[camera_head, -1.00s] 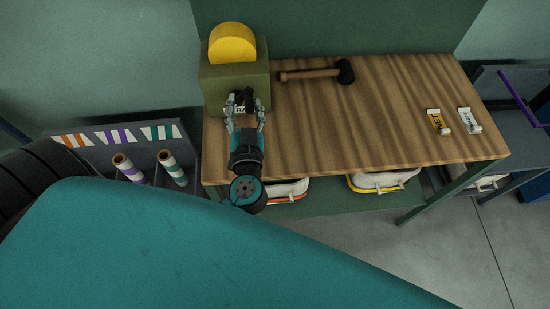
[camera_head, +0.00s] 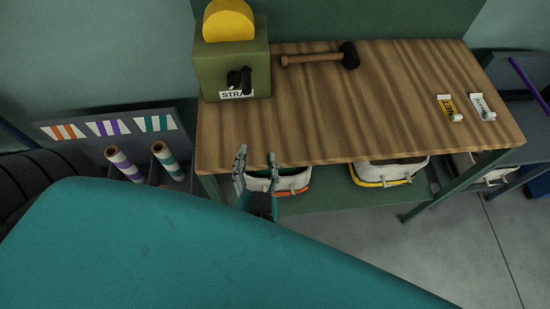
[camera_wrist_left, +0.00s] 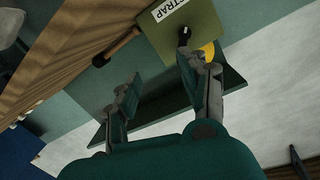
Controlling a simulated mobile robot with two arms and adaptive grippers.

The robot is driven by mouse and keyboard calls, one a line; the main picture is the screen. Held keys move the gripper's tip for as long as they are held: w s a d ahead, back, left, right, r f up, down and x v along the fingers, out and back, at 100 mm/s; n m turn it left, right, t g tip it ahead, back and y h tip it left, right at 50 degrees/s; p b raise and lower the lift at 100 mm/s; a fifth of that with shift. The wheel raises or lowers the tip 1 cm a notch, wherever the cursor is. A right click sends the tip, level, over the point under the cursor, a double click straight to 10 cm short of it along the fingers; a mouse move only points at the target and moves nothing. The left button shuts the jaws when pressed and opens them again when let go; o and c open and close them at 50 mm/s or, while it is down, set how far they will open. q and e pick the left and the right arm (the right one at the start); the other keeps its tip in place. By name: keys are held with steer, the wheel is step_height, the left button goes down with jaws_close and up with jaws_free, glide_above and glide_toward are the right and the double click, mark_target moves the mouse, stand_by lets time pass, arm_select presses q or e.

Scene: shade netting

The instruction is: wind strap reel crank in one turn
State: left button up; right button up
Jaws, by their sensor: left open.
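The strap reel is an olive box (camera_head: 232,66) with a yellow round reel (camera_head: 229,20) on top, at the back left of the wooden bench. Its black crank (camera_head: 239,80) sits on the front face above a STRAP label. My left gripper (camera_head: 256,160) is open and empty in front of the bench's front edge, well apart from the crank. In the left wrist view, the box (camera_wrist_left: 182,35) and crank (camera_wrist_left: 184,34) show beyond the spread fingers (camera_wrist_left: 165,88). My right gripper is not in view.
A black-headed mallet (camera_head: 322,58) lies right of the box. White bins (camera_head: 390,172) stand below. Striped rolls (camera_head: 168,161) stand left. The bench middle (camera_head: 340,110) is clear.

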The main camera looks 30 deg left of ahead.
arm_select(q)
steer(key=d+f+m+g+h, duration=0.2)
steer(key=f, duration=0.7)
steer(key=d+f+m+g+h+p, duration=0.1)
steer(key=d+f+m+h, duration=0.1)
steer(key=f, duration=0.8)
steer(key=shift+s+d+m+g+h, duration=0.2)
steer(key=shift+s+m+g+h, duration=0.1)
steer(key=shift+s+m+g, duration=0.15)
steer(key=shift+w+f, duration=0.1)
steer(key=shift+f, duration=0.05)
